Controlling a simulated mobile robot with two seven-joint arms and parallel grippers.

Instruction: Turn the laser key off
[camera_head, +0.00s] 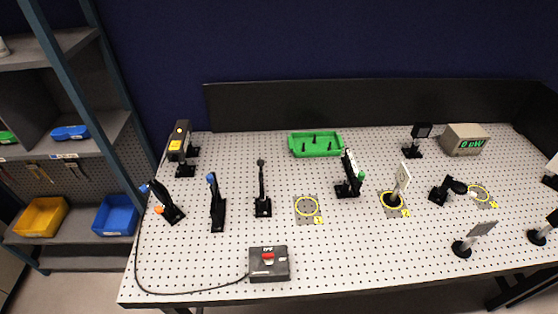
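A dark control box (284,270) sits at the front edge of the perforated table, left of its middle. A small red part (268,257) shows on its top, with tiny white lettering behind it. I cannot tell for sure whether the red part is the key, or how it is turned. A black cable runs from the box along the front and left edges toward the laser head (180,137), a black housing with a yellow label on a post at the back left. Neither gripper is in view.
Several post-mounted optics stand behind and right of the box, including a lever-like mount (262,190). A green tray (315,144) and a meter reading "0 uW" (466,139) are at the back. Shelves with a yellow bin (40,216) stand left. The table around the box is clear.

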